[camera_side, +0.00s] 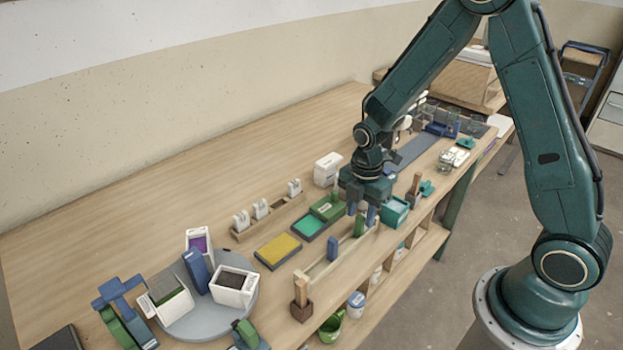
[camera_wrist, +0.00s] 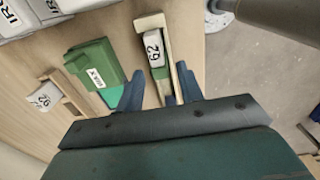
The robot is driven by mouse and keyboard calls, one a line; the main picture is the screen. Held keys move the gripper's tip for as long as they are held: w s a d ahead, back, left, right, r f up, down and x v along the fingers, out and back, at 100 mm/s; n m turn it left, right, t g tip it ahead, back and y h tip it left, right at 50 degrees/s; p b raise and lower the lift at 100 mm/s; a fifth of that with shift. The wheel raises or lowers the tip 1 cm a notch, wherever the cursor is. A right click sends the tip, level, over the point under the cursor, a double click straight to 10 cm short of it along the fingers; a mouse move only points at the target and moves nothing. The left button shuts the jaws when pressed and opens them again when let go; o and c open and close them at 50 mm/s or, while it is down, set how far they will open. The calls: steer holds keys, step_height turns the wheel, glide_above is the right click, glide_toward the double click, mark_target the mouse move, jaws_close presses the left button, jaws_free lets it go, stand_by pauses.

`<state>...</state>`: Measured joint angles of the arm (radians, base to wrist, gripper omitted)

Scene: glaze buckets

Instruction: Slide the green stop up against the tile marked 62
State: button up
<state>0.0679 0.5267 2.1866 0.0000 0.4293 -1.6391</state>
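The white tile marked 62 (camera_wrist: 154,47) stands in a narrow wooden rail (camera_wrist: 150,21), near the rail's far end in the wrist view. In the side view I cannot make it out behind my gripper. The green stop (camera_side: 359,227) sits in the same rail below my gripper. It also shows in the wrist view (camera_wrist: 160,73), close to the tile; I cannot tell whether they touch. My gripper (camera_side: 362,212) is open over the rail. In the wrist view its blue fingers (camera_wrist: 159,92) are spread on either side of the rail.
A blue block (camera_side: 333,249) stands farther left along the rail. A green box (camera_side: 327,208) and a teal pad (camera_side: 309,226) lie left of my gripper. A teal container (camera_side: 394,211) stands close on the right. Another rack (camera_side: 270,217) holds white tiles.

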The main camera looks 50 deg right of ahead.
steer(key=shift+r, duration=3.05)
steer(key=shift+r, duration=0.1)
steer(key=shift+s+a+r+m, duration=0.15)
steer(key=shift+r+m, duration=0.15)
steer(key=shift+r, duration=0.3)
steer(key=s+a+r+m+t, duration=0.2)
steer(key=s+r+m+t, duration=0.3)
steer(key=s+r+m, duration=1.2)
steer(key=shift+s+r+t, duration=0.3)
steer(key=shift+s+r, duration=0.2)
steer(key=shift+s, duration=0.2)
steer(key=shift+a, duration=0.1)
